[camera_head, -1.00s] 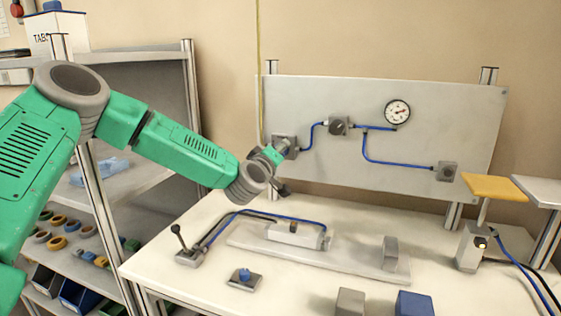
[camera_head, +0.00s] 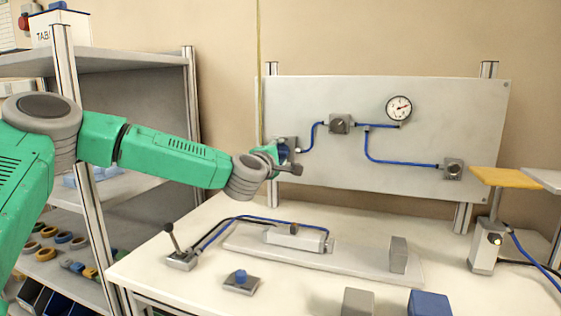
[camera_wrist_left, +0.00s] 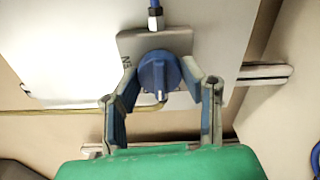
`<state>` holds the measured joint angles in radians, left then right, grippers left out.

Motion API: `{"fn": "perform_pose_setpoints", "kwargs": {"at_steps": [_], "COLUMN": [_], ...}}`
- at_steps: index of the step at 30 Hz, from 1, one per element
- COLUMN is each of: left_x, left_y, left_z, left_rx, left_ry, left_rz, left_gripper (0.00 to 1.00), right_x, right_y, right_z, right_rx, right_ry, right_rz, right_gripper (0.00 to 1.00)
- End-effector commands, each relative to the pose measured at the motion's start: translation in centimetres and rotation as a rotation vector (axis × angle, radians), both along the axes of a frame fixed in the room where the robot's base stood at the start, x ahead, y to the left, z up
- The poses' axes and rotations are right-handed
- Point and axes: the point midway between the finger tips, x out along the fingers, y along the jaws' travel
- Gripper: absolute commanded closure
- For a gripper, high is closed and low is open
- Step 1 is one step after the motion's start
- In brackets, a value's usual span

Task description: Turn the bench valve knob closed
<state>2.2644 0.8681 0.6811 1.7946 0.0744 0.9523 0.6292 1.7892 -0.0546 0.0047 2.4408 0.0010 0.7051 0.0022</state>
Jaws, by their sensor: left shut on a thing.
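The bench valve knob (camera_wrist_left: 158,72) is round and blue with a raised grip. It sits on a grey valve body (camera_wrist_left: 172,42) at the left end of the upright panel, with partly hidden lettering beside it. My left gripper (camera_wrist_left: 160,82) has one finger on each side of the knob and is shut on it. In the head view, the left gripper (camera_head: 284,159) reaches the valve from the left and hides most of it; a little blue of the knob (camera_head: 283,150) shows. My right gripper is not in view.
A blue hose (camera_head: 311,135) runs from the valve to a second fitting (camera_head: 340,124) on the panel (camera_head: 420,130). A gauge (camera_head: 398,108) is above right. A lever (camera_head: 172,240), a blue button (camera_head: 241,278) and a cylinder (camera_head: 296,238) are on the bench below.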

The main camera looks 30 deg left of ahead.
Motion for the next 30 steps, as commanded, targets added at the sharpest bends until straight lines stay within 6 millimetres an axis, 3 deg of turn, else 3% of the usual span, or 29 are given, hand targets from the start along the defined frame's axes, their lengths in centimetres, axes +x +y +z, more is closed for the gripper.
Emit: {"fn": "perform_pose_setpoints", "kwargs": {"at_steps": [20, 21, 23, 30], "left_x": [-0.06, -0.06, -0.06, -0.04], "left_y": [0.26, 0.26, 0.25, 0.1], "left_z": [-0.67, -0.68, -0.65, -0.34], "left_rx": [-0.067, -0.067, -0.067, -0.065], "left_ry": [-0.004, -0.004, -0.005, -0.009], "left_rz": [0.005, 0.005, 0.005, 0.002], "left_gripper": [0.93, 0.61, 0.44, 0.44], "right_x": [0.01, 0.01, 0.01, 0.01], "right_y": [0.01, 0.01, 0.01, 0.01], "right_z": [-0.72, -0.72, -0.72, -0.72], "right_rx": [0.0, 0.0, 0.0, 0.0], "right_ry": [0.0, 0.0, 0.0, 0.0], "right_rz": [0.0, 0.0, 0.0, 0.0], "right_gripper": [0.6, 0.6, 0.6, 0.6]}}
